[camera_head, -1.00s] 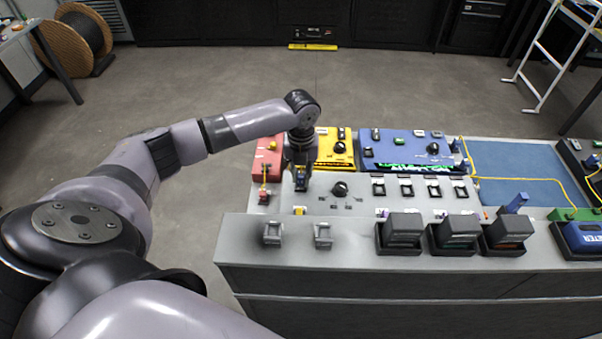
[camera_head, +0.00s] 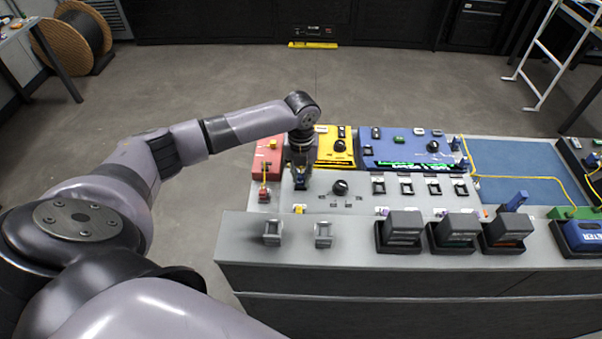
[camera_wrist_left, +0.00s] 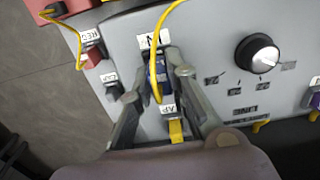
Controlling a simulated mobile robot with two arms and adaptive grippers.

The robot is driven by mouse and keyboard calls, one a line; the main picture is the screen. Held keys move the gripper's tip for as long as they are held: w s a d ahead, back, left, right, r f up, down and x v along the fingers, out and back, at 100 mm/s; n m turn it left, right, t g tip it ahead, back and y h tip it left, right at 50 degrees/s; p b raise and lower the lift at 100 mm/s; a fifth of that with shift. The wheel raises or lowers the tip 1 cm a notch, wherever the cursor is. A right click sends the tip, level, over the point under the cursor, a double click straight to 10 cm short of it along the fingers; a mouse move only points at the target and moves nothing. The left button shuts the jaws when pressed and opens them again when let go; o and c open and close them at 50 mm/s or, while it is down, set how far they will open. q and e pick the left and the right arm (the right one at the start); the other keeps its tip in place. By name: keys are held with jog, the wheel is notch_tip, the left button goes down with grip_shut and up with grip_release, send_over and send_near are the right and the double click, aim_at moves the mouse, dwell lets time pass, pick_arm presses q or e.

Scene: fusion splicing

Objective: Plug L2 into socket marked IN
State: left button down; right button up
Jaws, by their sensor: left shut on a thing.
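My left gripper (camera_head: 299,185) is at the left of the grey panel (camera_head: 325,201), pointing down. In the left wrist view its two fingers (camera_wrist_left: 157,84) are closed on the sides of a blue plug (camera_wrist_left: 157,92) with a yellow cable (camera_wrist_left: 156,50) rising from it. No L2 marking is readable on the plug. The white IN label (camera_wrist_left: 151,40) is just above the plug in that view. The plug is at the spot below this label; its lower end and the socket are hidden, so I cannot tell how deep it sits. My right gripper is not in view.
A yellow plug (camera_wrist_left: 176,131) stands close below the fingers in the wrist view. A black knob (camera_wrist_left: 257,54) is to the right. A red box (camera_head: 266,162), a yellow box (camera_head: 333,158) and a blue box (camera_head: 388,152) stand behind the panel.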

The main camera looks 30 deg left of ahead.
pick_arm(q)
jog(key=c, duration=1.5)
grip_release()
jog(key=shift+o, duration=0.2)
notch_tip(320, 180, up, 12)
jog(key=shift+f, duration=0.1)
